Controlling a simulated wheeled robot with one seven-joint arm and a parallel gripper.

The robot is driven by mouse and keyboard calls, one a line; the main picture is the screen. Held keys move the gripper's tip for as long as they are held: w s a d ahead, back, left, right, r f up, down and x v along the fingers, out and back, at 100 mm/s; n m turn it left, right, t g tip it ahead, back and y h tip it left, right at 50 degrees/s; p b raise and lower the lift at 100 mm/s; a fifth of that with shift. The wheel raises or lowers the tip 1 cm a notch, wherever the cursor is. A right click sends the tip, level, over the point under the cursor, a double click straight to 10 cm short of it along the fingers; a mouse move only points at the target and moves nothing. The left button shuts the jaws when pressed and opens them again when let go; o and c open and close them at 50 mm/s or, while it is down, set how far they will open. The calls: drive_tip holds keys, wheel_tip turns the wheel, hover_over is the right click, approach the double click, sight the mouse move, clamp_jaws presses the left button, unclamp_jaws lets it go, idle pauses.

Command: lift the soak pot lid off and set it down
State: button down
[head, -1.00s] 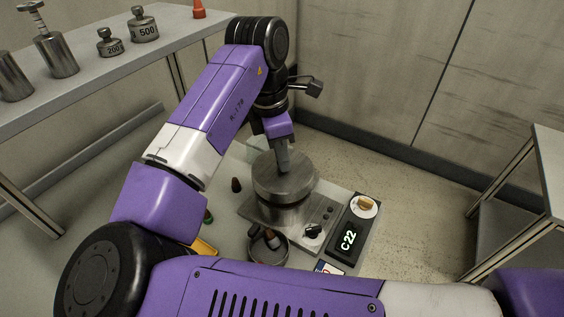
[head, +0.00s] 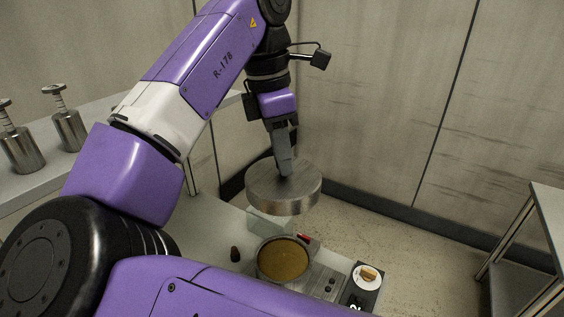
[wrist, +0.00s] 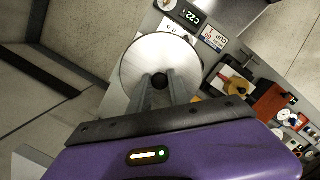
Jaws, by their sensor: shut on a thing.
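The soak pot lid (head: 283,194) is a thick round brushed-metal disc, held level in the air above and slightly behind the pot. My gripper (head: 285,170) is shut on the lid's knob at the top centre. The wrist view shows the lid (wrist: 137,62) from above, with the dark knob (wrist: 160,80) between my fingers. The soak pot (head: 284,259) stands open below, showing brownish liquid inside. The lid is apart from the pot's rim.
A small display box with a white dish (head: 368,273) sits right of the pot. A small dark brown piece (head: 235,254) stands left of it. Metal weights (head: 68,128) stand on the left shelf. Another shelf (head: 545,215) is at the right.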

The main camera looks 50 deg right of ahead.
drive_tip(key=shift+r+p, duration=1.3)
drive_tip(key=shift+p, duration=0.5)
